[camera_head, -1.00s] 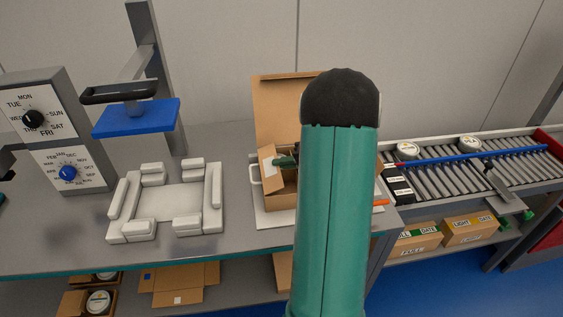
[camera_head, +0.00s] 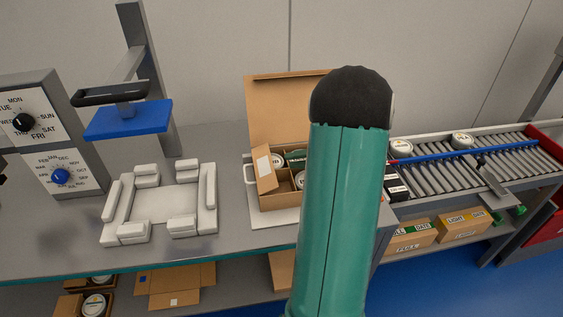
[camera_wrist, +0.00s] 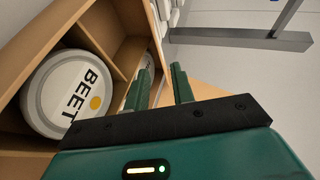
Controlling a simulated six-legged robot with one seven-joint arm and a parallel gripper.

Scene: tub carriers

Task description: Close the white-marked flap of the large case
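The large case (camera_head: 284,196) is a tan cardboard box with its tall back lid (camera_head: 285,108) raised. The white-marked flap (camera_head: 265,170) stands up, tilted, at the case's left side. Contact with the flap cannot be told.
A white padded fixture (camera_head: 165,205) stands left of the case on the grey bench. A blue plate (camera_head: 128,120) on a post and a dial panel (camera_head: 45,140) are farther left. A roller conveyor (camera_head: 450,165) with tubs is at the right. Boxes stand on the lower shelf.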

